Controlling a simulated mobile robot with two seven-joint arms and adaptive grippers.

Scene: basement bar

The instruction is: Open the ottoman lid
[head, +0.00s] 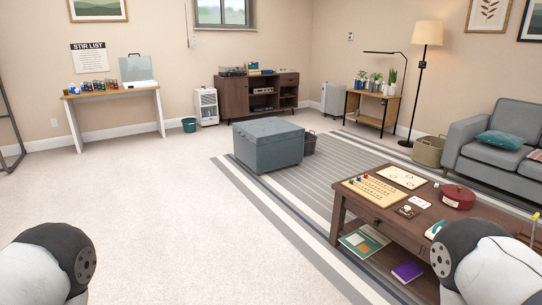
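The ottoman (268,145) is a blue-grey box with a flat lid on top. It stands in the middle of the head view, on the far left edge of the striped rug, some distance ahead of me. Its lid appears shut. Round dark arm joints of mine show at the bottom left and bottom right corners. Neither gripper is in the picture.
A wooden coffee table (356,214) with board games and a red pot stands at the right. A dark basket (310,144) is just behind the ottoman. A grey sofa (500,150) is at the far right. The carpet (150,200) at left and centre is clear.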

